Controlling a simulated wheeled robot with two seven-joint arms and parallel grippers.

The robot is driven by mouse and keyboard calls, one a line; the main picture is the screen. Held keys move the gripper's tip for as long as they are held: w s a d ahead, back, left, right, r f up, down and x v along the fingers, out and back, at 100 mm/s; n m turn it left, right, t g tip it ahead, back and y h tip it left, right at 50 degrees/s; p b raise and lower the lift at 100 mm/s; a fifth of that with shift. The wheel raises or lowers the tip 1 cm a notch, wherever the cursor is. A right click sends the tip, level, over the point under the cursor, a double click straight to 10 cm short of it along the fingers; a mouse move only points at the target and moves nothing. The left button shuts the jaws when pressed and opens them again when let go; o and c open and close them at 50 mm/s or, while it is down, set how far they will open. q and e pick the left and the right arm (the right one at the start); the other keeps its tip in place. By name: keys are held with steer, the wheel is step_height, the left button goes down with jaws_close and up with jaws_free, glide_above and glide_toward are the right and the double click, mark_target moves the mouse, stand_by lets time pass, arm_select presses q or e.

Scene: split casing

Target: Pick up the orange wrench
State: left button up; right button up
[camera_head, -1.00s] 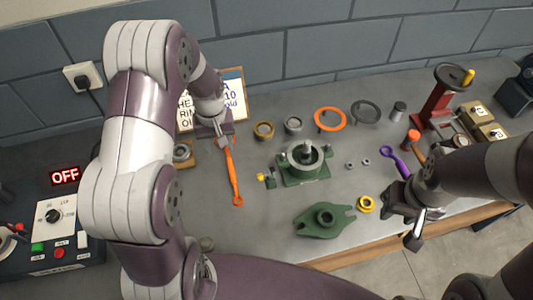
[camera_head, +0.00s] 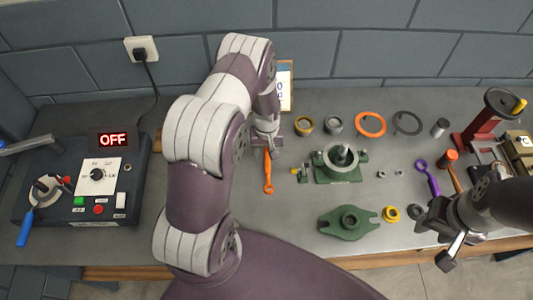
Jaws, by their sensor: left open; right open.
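The orange wrench (camera_head: 267,178) lies on the grey bench, its ring end towards the front edge. Its far end is hidden under my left gripper (camera_head: 268,150), which is over it from behind. The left fingers are small in view and appear apart, at the upper part of the wrench; I cannot tell whether they touch it. My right gripper (camera_head: 452,252) is open and empty near the front right edge of the bench, away from the wrench.
A green casing half (camera_head: 350,222) and a green assembly (camera_head: 338,168) stand right of the wrench. Rings (camera_head: 371,124) lie behind. A purple wrench (camera_head: 428,178) and red press (camera_head: 484,125) are at the right. A control box (camera_head: 70,210) reading OFF is at the left.

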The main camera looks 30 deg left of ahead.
arm_select(q)
jaws_close()
steer(key=shift+w+r, duration=0.1)
steer(key=shift+r, duration=0.1)
